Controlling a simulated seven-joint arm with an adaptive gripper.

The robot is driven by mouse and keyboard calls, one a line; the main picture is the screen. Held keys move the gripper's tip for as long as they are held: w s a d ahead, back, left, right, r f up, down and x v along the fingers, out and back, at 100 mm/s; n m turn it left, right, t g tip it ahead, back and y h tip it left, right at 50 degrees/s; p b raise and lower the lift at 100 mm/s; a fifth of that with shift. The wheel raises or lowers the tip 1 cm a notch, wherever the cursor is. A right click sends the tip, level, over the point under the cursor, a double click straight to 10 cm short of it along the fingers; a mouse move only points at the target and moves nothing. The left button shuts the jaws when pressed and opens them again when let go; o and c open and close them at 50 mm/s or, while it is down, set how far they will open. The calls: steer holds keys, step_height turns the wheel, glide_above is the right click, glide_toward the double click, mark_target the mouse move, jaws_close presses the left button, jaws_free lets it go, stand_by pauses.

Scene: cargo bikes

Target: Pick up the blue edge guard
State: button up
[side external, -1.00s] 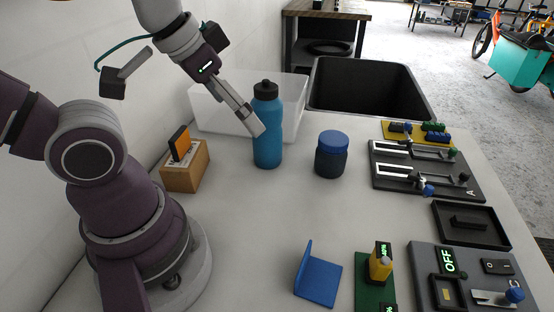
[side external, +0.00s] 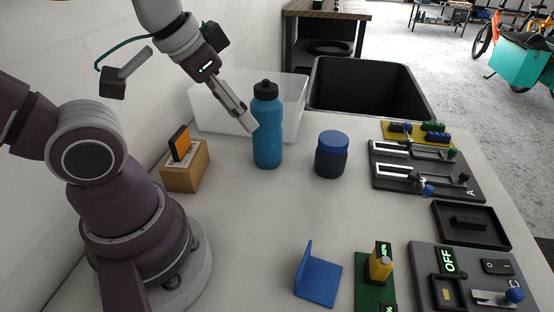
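The blue edge guard (side external: 320,282) is an L-shaped piece at the front middle of the table. One flange lies flat and the other stands up at its left. My gripper (side external: 252,127) is high and far behind it, pointing down to the right, and overlaps the left side of the blue bottle (side external: 267,140) in the picture. I cannot tell whether it touches the bottle. The fingers look narrow from this side, and the gap between them cannot be made out. Nothing is seen held in them.
A dark jar with a blue lid (side external: 332,155) stands right of the bottle. A wooden block (side external: 185,175) is at left, a clear bin (side external: 215,118) behind. A green board with a yellow part (side external: 375,292) sits close right of the guard. Fixtures and a black tray (side external: 471,226) line the right.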

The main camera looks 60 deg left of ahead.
steer(key=n+g, duration=0.5)
steer(key=n, duration=0.1)
glide_above(304, 258)
step_height(304, 258, down, 8)
steer(key=shift+n+g, duration=0.3)
steer(key=shift+n, duration=0.2)
step_height(304, 258, down, 11)
steer(key=shift+r, duration=0.1)
jaws_close()
